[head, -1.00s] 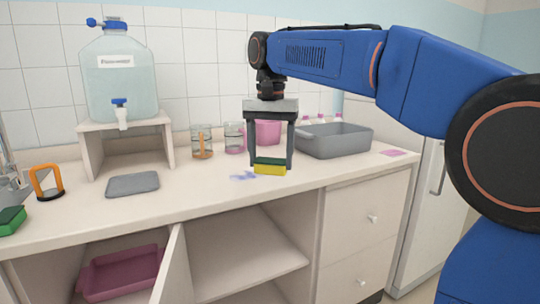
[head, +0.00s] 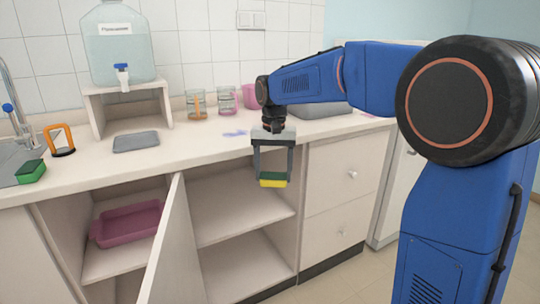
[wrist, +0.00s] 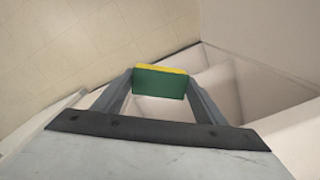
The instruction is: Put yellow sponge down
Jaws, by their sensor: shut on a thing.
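The yellow sponge (head: 272,181) has a green top layer and is held between the fingertips of my gripper (head: 273,175). In the head view it hangs in front of the open cabinet, below the counter's front edge. In the wrist view my gripper (wrist: 160,88) is shut on the sponge (wrist: 160,82), with its green face toward the camera and a yellow edge beyond. The sponge touches nothing else that I can see.
The counter (head: 190,153) has a purple stain (head: 234,133) and a grey pad (head: 136,141). Below, the open cabinet has a shelf (head: 235,210), a pink tray (head: 128,223) and an open door (head: 172,250). A green sponge (head: 31,171) lies by the sink. Drawers (head: 345,185) stand to the right.

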